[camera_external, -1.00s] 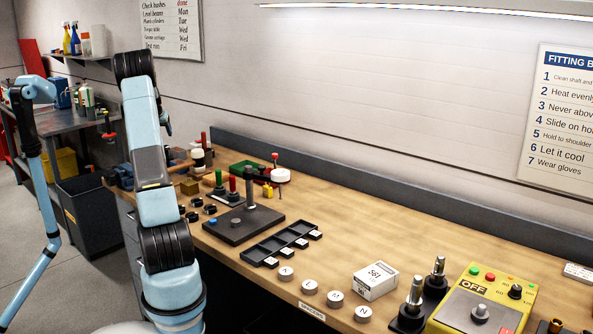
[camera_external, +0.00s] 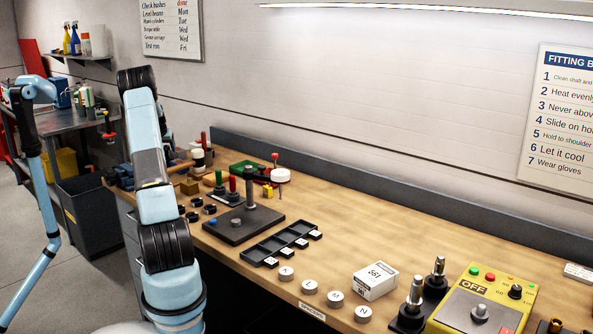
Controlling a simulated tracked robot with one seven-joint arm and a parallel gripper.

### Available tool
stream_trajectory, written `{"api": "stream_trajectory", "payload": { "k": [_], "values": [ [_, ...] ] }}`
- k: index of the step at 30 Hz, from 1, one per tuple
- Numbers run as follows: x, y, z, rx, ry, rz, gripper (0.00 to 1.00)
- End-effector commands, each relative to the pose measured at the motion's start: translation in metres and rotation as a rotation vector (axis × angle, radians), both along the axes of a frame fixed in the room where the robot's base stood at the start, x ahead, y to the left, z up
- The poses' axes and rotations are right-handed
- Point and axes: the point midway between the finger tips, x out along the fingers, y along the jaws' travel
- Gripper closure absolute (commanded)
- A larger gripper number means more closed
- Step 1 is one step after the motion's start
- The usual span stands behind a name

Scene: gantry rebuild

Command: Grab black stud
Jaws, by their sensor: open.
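A dark grey to black upright stud (camera_external: 250,187) stands at the back right of a dark base plate (camera_external: 265,223) on the workbench. A green stud (camera_external: 219,184) and a red stud (camera_external: 232,188) stand close together to its left. My arm rises at the left of the picture, left of the plate and clear of the studs. My gripper cannot be made out; it seems to be hidden behind my arm.
A black compartment tray (camera_external: 275,243) lies right of the plate. Black rings (camera_external: 209,209) lie to its left. Round lettered tokens (camera_external: 335,298), a white box (camera_external: 375,281) and a yellow control box (camera_external: 486,302) line the front. The bench's back right is clear.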

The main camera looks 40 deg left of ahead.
Motion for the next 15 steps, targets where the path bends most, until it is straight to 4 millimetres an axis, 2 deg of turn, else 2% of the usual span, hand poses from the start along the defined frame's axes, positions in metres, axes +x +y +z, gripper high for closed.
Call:
{"api": "stream_trajectory", "payload": {
  "k": [3,6,13,15],
  "values": [
    [0.006,0.006,-0.016,-0.003,0.002,-0.001,0.33],
    [0.009,0.010,-0.022,-0.001,0.001,0.000,0.33],
    [0.010,0.011,-0.024,0.000,0.000,0.000,0.33],
    [0.010,0.011,-0.024,0.000,0.000,0.000,0.39]
  ]
}}
